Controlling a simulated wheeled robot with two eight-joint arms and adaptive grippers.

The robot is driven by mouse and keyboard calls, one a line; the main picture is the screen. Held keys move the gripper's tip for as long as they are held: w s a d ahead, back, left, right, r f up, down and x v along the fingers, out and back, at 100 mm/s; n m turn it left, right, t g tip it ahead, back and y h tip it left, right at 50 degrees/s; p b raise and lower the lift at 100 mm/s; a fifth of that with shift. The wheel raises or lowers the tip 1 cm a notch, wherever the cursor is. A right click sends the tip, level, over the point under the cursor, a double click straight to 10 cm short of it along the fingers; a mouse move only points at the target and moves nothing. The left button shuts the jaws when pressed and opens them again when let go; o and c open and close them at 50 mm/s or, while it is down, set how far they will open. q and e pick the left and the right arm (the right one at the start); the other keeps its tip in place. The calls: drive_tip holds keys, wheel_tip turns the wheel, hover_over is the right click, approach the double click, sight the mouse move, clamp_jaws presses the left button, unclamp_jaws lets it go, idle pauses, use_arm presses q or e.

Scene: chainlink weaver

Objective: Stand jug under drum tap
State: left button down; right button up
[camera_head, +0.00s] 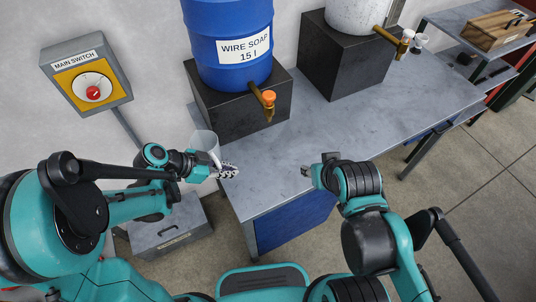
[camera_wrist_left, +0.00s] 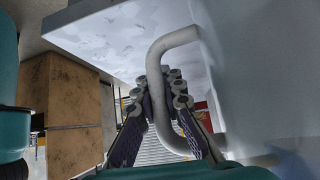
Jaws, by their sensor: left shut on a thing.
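A translucent pale jug (camera_head: 205,142) is at the left end of the grey bench (camera_head: 345,135), left of and nearer than the drum tap. My left gripper (camera_head: 229,171) is shut on the jug's white handle, which loops past the fingers in the left wrist view (camera_wrist_left: 153,75). The jug's wall (camera_wrist_left: 255,70) fills the right of that view. Its base is hidden. The blue drum (camera_head: 230,40), labelled "WIRE SOAP 15 l", stands on a black block (camera_head: 240,115). Its brass tap with an orange knob (camera_head: 268,97) points forward. My right gripper (camera_head: 306,171) is over the bench's front, away from the jug; its jaw opening is unclear.
A white drum (camera_head: 352,14) with a brass tap (camera_head: 405,43) stands on another black block (camera_head: 345,58). A main switch box (camera_head: 88,75) hangs on the left wall. A grey case (camera_head: 170,232) sits below the bench's left end. The bench's middle is clear.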

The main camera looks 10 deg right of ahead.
use_arm(q)
drive_tip(key=d, duration=0.1)
drive_tip(key=d+m, duration=0.1)
drive_tip(key=d+r+g, duration=0.1)
drive_tip(key=shift+s+d+m, duration=0.2)
drive_tip(key=shift+s+m, duration=0.05)
drive_tip(key=shift+m, duration=0.15)
drive_tip(key=w+d+b, duration=0.1)
drive_tip(key=d, duration=0.4)
drive_tip(key=d+b, duration=0.1)
drive_tip(key=d, duration=0.4)
drive_tip(key=w+d, duration=0.1)
drive_tip(key=d, duration=0.4)
drive_tip(key=shift+w+b, duration=0.3)
drive_tip(key=shift+b, duration=0.1)
drive_tip(key=shift+d+f, duration=0.2)
drive_tip(key=shift+f, duration=0.05)
wheel_tip(320, 180, down, 3)
drive_tip(key=shift+w+f+b, duration=0.1)
drive_tip(key=shift+b, duration=0.95)
drive_tip(key=c, duration=1.6)
unclamp_jaws()
